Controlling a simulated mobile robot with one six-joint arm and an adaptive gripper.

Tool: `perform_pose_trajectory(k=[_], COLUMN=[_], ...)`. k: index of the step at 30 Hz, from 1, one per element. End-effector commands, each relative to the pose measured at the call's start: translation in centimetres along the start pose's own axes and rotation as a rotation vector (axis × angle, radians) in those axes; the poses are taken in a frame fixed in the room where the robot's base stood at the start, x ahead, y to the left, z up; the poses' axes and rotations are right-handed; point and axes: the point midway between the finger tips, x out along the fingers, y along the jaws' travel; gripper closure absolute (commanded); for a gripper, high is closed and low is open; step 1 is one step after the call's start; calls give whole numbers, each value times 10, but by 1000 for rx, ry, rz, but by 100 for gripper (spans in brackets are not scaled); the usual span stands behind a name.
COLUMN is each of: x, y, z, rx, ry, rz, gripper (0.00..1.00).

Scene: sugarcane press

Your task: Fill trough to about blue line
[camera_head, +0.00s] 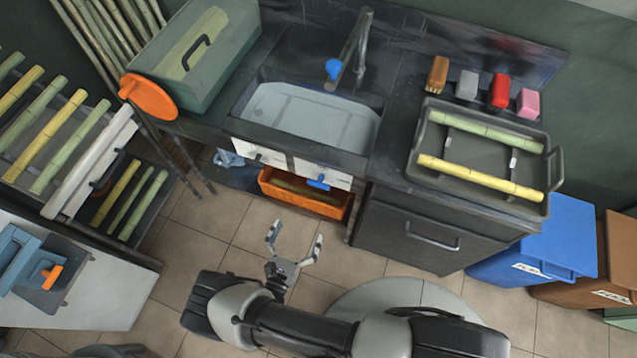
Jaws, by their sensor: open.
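A sink-like trough (312,118) is set in the dark counter at the top centre. Its inside looks pale grey-blue; I cannot tell how much water is in it, and I cannot make out a blue line. A grey tap (357,42) with a blue knob (333,69) stands at its back edge. A white panel (292,164) below the trough carries a white handle and a blue handle (318,183). My gripper (296,235) is open and empty, over the floor in front of the counter, apart from the panel and tap.
An orange crate (300,198) sits under the panel. A dark tray (481,153) with two cane pieces is on the counter at right, near several coloured blocks. A green box (205,55) stands at left. Racks of cane are far left; blue (535,245) and brown bins are at right.

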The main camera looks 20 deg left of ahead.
Motion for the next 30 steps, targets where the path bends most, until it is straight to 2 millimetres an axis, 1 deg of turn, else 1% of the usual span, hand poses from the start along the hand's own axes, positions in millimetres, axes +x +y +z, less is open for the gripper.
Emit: perform_pose_trajectory(k=[5,12,18,21,24,30], x=[32,85,127,144,155,166], y=[-2,-4,-3,-3,-3,-2], z=[0,0,0,0,0,0], rx=[2,2,3,4,2,1], ry=[1,1,0,0,1,1], rz=[-11,-13,-11,-10,-9,-6], gripper=[4,4,4,4,4,4])
